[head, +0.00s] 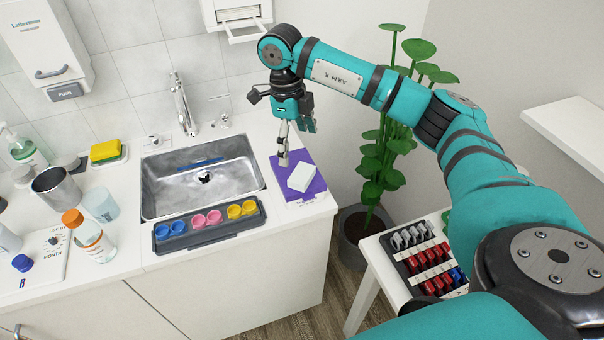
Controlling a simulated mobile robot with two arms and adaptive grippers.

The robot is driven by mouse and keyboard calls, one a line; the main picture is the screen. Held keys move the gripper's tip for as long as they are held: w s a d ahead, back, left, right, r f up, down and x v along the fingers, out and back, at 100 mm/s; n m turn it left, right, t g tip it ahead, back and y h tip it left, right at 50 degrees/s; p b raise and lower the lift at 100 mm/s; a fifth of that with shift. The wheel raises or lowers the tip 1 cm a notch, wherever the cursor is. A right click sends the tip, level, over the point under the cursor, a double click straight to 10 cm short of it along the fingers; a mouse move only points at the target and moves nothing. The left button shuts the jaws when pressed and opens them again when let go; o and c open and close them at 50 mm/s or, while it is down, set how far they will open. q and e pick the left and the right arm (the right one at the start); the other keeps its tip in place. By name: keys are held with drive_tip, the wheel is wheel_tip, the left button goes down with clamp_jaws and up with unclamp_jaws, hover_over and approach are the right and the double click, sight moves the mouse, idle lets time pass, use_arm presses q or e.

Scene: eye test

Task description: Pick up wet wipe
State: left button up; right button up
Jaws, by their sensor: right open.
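A white folded piece (302,177), which looks like the wet wipe, lies on a flat purple pack or pad (284,191) on the counter, right of the sink. My right gripper (292,148) points down just above and behind the purple pack, a little left of the white piece. It is open, with nothing seen between its fingers. Whether a fingertip touches the pack I cannot tell. My left gripper is not in view.
The sink (160,203) is left of the pack, with a tray of coloured cups (160,240) along its front. Bottles and beakers crowd the counter's left. A plant (383,160) and a side table with a rack (412,262) stand right of the counter.

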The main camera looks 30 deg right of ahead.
hover_over(302, 173)
drive_tip(key=f, duration=0.2)
drive_tip(key=a+f+p, duration=0.1)
drive_tip(key=f, duration=0.1)
drive_tip(key=shift+w+f, duration=0.1)
drive_tip(key=shift+w, duration=0.05)
drive_tip(key=f+p, duration=0.1)
drive_tip(key=f, duration=0.1)
drive_tip(key=d+f+p, duration=0.1)
drive_tip(key=f, duration=0.2)
drive_tip(key=shift+f, duration=0.15)
drive_tip(key=c, duration=0.9)
drive_tip(key=shift+c, duration=0.3)
drive_tip(key=shift+r+b, duration=0.3)
drive_tip(key=shift+r, duration=0.25)
wheel_tip(302, 173, up, 2)
drive_tip(key=shift+r+b, duration=0.15)
drive_tip(key=shift+b, duration=0.55)
drive_tip(key=s+a+r+b, duration=0.1)
drive_tip(key=s+a+b, duration=0.3)
drive_tip(key=s+a, duration=0.6)
drive_tip(key=shift+s+a+r, duration=0.3)
drive_tip(key=shift+a+r, duration=0.05)
drive_tip(key=shift+a, duration=0.8)
